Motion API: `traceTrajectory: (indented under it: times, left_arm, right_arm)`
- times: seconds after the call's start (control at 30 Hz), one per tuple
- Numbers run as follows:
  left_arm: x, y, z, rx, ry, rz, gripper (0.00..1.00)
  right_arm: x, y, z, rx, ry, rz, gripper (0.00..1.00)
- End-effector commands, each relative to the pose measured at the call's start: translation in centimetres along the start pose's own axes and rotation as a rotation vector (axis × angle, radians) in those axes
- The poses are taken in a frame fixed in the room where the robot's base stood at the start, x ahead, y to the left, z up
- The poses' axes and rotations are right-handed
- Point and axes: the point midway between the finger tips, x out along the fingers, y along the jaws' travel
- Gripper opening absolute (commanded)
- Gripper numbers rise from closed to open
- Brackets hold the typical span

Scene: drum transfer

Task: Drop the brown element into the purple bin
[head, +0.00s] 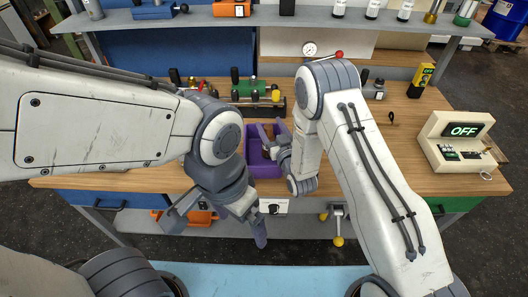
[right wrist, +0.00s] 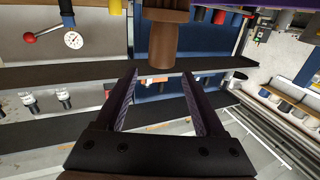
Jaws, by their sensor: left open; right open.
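The purple bin (head: 265,168) stands on the wooden table near its front edge, partly hidden by my right wrist. My right gripper (head: 269,142) is over the bin area, in front of my right forearm. In the right wrist view its two fingers (right wrist: 159,78) are apart with nothing held between them. A brown element (right wrist: 168,30), a wide block with a narrower round end, shows at the top of that view, beyond the fingertips. I cannot make it out in the head view. My left gripper (head: 216,222) is open and empty, low in front of the table edge.
Knobbed parts (head: 255,92) and a gauge (head: 309,49) are at the back. A shelf (head: 290,18) with bottles runs behind. Bare tabletop (head: 400,125) lies left of the device.

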Motion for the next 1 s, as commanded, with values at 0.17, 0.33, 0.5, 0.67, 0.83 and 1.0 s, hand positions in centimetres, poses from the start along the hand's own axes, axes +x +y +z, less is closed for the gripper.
traceTrajectory:
  times: [0.17,0.33,0.5,0.67,0.83,1.0]
  left_arm:
    - [1.4,-0.1,0.1,0.000,0.000,0.000,1.00]
    - [2.2,-0.2,0.1,0.000,0.000,0.000,1.00]
    - [2.7,-0.2,0.1,0.000,0.000,0.000,1.00]
    - [2.7,-0.2,0.1,0.000,0.000,0.000,1.00]
    - [2.7,-0.2,0.1,0.000,0.000,0.000,1.00]
    - [2.7,-0.2,0.1,0.000,0.000,0.000,1.00]
  right_arm:
    - [-3.5,0.0,0.4,0.000,-0.003,0.001,0.71]
    - [-6.6,0.0,0.3,0.001,-0.002,0.001,0.71]
    - [-8.5,0.0,0.1,0.000,0.000,0.001,0.71]
    - [-8.9,0.0,0.0,0.000,0.000,0.001,0.71]
    - [-8.9,0.0,0.0,0.000,0.001,0.000,0.71]
    - [-8.9,0.0,0.0,0.000,0.000,0.000,0.71]
